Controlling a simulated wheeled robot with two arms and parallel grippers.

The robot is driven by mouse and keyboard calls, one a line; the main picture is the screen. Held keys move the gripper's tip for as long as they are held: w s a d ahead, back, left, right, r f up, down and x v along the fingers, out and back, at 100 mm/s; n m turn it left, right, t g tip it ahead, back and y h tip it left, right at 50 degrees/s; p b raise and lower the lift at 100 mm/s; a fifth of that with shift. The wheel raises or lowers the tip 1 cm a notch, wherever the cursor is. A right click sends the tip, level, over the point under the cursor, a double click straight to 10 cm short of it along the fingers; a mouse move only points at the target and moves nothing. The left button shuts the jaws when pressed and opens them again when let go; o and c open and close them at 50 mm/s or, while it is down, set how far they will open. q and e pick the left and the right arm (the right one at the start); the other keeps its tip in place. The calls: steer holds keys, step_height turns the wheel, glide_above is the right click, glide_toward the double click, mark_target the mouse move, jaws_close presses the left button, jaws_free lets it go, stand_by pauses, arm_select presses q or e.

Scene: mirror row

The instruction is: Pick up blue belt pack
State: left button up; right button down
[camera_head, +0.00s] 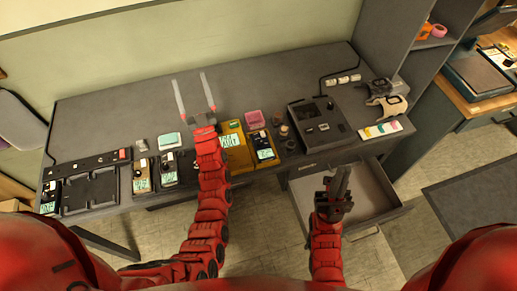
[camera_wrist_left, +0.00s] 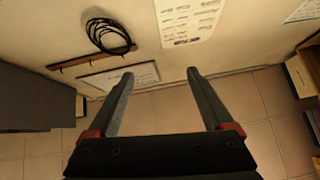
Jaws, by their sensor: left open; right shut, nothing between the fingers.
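Several small devices with pale teal screens stand along the table's front edge in the head view. They include one at the far left (camera_head: 49,197), a tan one (camera_head: 142,178), a dark one (camera_head: 168,170) and a yellow-edged one (camera_head: 264,147). I cannot tell which is the blue belt pack; none shows a clearly blue body. My left gripper (camera_head: 189,77) is open and empty, reaching over the table's back part, beyond the devices. In the left wrist view its fingers (camera_wrist_left: 160,74) are wide apart with nothing between them. My right gripper (camera_head: 341,183) is shut and empty above the open drawer.
A black tray (camera_head: 90,191) lies at the table's left. A dark console (camera_head: 319,122) stands at the right, near a white strip with coloured pieces (camera_head: 380,129). An open drawer (camera_head: 375,192) juts out at the front right. The table's back left is clear.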

arm_select(q)
steer(key=w+d+r+m+g+h+p, duration=0.1)
steer(key=w+d+m+h, duration=0.25)
steer(key=w, duration=0.45)
steer(key=w+d+r+m+g+h+p, duration=0.1)
steer(key=w+d+m+g+h, duration=0.2)
steer(key=w, duration=0.5)
steer(key=w+d+r+m+g+h, duration=0.2)
steer(key=w+d+m+h, duration=0.4)
steer(key=d, duration=0.6)
steer(key=s+d+r+m+g+h+p, duration=0.1)
steer(key=s+d+m+g+h, duration=0.15)
steer(key=d+m+g, duration=0.35)
steer(key=s+d+r+m+g+h+p, duration=0.1)
steer(key=s+d+m+g+h+p, duration=0.15)
steer(key=d+m, duration=0.4)
steer(key=m+g+y+p, duration=0.3)
steer(key=m+g+y, duration=0.5)
steer(key=m+g, duration=0.25)
glide_above(262, 141)
step_height(262, 141, down, 22)
steer(key=shift+r, duration=0.25)
steer(key=shift+s+d+f, duration=0.1)
steer(key=shift+f, duration=0.55)
step_height(262, 141, down, 3)
steer(key=shift+r+p, duration=0.1)
steer(key=shift+p, duration=0.6)
steer(key=shift+f, duration=0.65)
